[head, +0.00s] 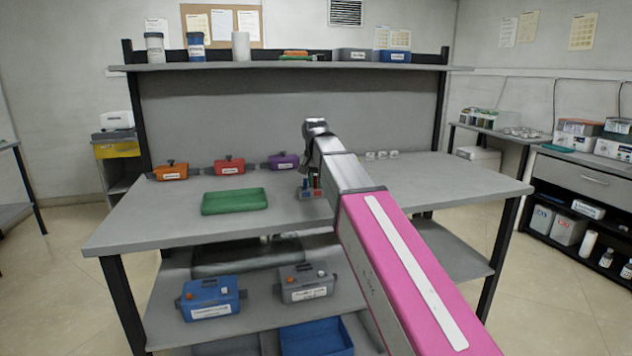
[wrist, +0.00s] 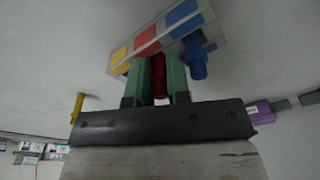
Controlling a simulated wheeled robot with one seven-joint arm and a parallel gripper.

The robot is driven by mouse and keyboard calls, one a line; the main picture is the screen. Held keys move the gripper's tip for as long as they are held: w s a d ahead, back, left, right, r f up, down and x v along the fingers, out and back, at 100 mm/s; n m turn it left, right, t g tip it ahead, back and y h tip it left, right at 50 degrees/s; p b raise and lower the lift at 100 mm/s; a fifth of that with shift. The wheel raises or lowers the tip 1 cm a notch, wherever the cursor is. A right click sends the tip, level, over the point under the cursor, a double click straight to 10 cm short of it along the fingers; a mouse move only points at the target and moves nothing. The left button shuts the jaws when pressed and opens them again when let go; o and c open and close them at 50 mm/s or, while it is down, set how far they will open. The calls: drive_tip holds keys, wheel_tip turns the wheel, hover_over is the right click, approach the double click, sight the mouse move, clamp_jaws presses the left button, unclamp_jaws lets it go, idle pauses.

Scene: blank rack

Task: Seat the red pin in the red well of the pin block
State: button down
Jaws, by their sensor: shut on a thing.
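In the wrist view my gripper (wrist: 158,82) has its green fingers shut on the red pin (wrist: 158,68). The pin block (wrist: 194,12) lies just beyond the fingertips, with yellow, red and blue patches. The held pin's far end is close to the block near the red patch; whether it touches or has entered a well is hidden. A blue pin (wrist: 197,60) projects at the block's blue end; I cannot tell how deep it sits. A yellow pin (wrist: 77,106) is apart from the block. In the head view the block (head: 307,194) is small and partly hidden by my arm.
A green tray (head: 234,201) lies left of the block on the table. Orange (head: 170,173), red (head: 229,167) and purple (head: 284,161) boxes stand behind it. Small pale items (head: 382,155) sit at the back right. The table's right side is largely clear.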

sight(315, 188)
drive_tip(key=c, duration=1.4)
unclamp_jaws()
drive_tip(key=shift+s+d+f, duration=0.15)
drive_tip(key=shift+s+f, duration=0.4)
drive_tip(key=shift+f, duration=0.3)
drive_tip(key=shift+o, duration=0.2)
drive_tip(key=shift+r, duration=0.1)
wheel_tip(315, 188, up, 13)
drive_tip(key=shift+a, duration=0.25)
drive_tip(key=shift+s+r, duration=0.1)
